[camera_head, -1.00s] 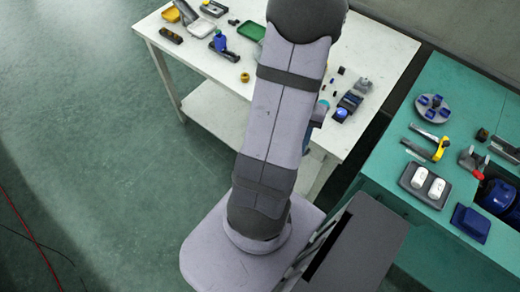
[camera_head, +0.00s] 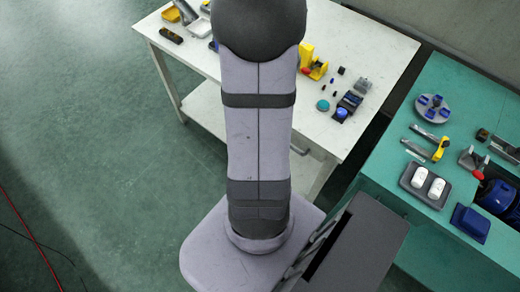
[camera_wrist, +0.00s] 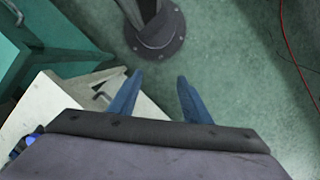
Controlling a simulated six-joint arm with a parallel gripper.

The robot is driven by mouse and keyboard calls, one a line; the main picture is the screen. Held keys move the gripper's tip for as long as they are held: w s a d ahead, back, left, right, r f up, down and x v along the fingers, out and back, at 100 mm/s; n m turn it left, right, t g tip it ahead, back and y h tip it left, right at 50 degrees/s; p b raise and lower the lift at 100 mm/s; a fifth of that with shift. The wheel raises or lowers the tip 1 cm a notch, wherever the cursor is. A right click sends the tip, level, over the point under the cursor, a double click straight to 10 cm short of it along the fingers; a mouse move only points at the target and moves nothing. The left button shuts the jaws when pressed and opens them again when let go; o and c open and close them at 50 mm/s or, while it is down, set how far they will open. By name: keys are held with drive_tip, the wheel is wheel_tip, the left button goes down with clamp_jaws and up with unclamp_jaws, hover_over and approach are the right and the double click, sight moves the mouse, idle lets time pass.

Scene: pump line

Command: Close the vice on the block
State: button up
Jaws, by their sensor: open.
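My gripper (camera_wrist: 158,88) shows in the wrist view as two blue fingers standing apart, with nothing between them. It is over the green floor beside a corner of the white table (camera_wrist: 62,98). In the head view my arm hides the gripper. I cannot pick out the vice or its block with certainty. A dark grey device with a blue part (camera_head: 349,103) stands at the right side of the white table (camera_head: 385,50) and could be the vice, but it is too small to tell.
A yellow fixture (camera_head: 312,62), a teal disc (camera_head: 322,105) and small dark pieces are on the white table. The teal bench (camera_head: 410,110) at right holds a grey tray with white pieces (camera_head: 425,185), a round blue-pocketed plate (camera_head: 432,108) and tools.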

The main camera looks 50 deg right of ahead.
idle(0.3)
wheel_tip(320, 180, up, 2)
drive_tip(key=m+t+h+b, duration=0.1)
drive_tip(key=m+t+h, duration=0.1)
drive_tip(key=m, duration=0.2)
hover_over(342, 111)
drive_tip(key=shift+s+r, duration=0.1)
drive_tip(key=shift+r, duration=0.05)
drive_tip(key=shift+f+p, duration=1)
drive_tip(key=shift+f, duration=2.65)
drive_tip(key=c, duration=1)
